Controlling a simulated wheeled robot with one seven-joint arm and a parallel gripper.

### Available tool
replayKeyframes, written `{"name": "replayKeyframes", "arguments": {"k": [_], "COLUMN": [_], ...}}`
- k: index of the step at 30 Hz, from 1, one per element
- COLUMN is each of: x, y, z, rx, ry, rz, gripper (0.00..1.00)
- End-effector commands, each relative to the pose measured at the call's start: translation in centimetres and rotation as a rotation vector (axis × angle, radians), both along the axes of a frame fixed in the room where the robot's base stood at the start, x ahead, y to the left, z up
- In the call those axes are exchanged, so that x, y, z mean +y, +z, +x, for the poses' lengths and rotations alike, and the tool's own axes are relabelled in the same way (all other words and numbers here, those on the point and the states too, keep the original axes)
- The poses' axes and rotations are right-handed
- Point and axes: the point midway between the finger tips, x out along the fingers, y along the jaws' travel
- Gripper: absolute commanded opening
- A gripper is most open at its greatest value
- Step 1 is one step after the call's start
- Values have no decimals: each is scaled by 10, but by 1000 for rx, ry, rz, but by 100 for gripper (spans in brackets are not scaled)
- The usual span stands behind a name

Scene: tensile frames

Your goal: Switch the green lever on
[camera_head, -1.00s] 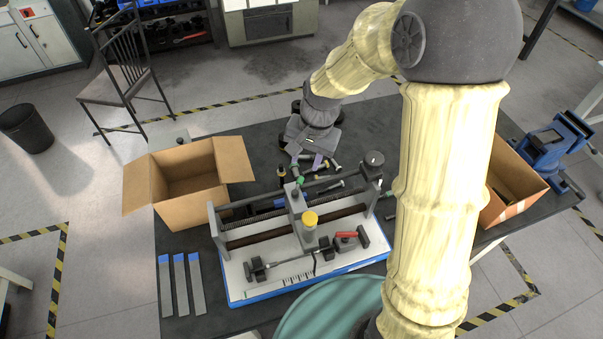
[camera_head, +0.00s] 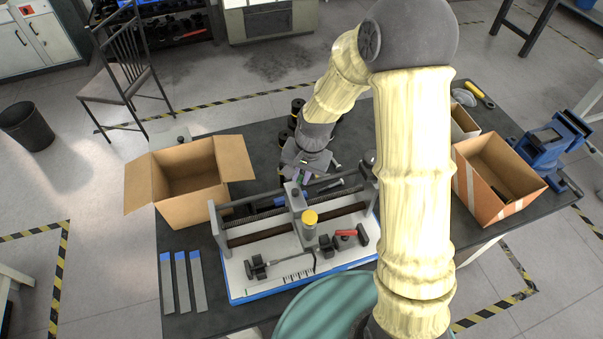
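The tensile frame (camera_head: 236,259) stands on a white base with a blue edge on the dark table. I cannot make out the green lever now; my gripper and wrist cover the area behind the middle block where green parts showed before. My gripper (camera_head: 303,175) points down just behind the middle block (camera_head: 295,197) of the frame. Its fingers are too small and covered to tell whether they are open or shut, or whether they touch anything. A red lever (camera_head: 346,233) and a yellow-topped cylinder (camera_head: 310,216) show at the front of the frame.
An open cardboard box (camera_head: 188,205) stands left of the frame and another box (camera_head: 478,197) stands to the right, near a blue vise (camera_head: 548,148). Several blue-ended grey strips (camera_head: 183,285) lie at front left. Small loose parts lie behind the frame.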

Motion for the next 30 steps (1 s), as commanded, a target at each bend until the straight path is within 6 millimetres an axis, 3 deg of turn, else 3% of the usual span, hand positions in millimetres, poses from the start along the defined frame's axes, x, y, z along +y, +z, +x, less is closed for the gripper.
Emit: {"name": "replayKeyframes", "arguments": {"k": [22, 23, 25, 30], "x": [5, 5, 5, 5], "y": [1, 1, 1, 1], "z": [3, 3, 3, 2], "rx": [-2, -2, -2, -1], "ry": [144, 144, 143, 142], "rz": [0, 0, 0, 0], "gripper": [0, 21, 35, 37]}}
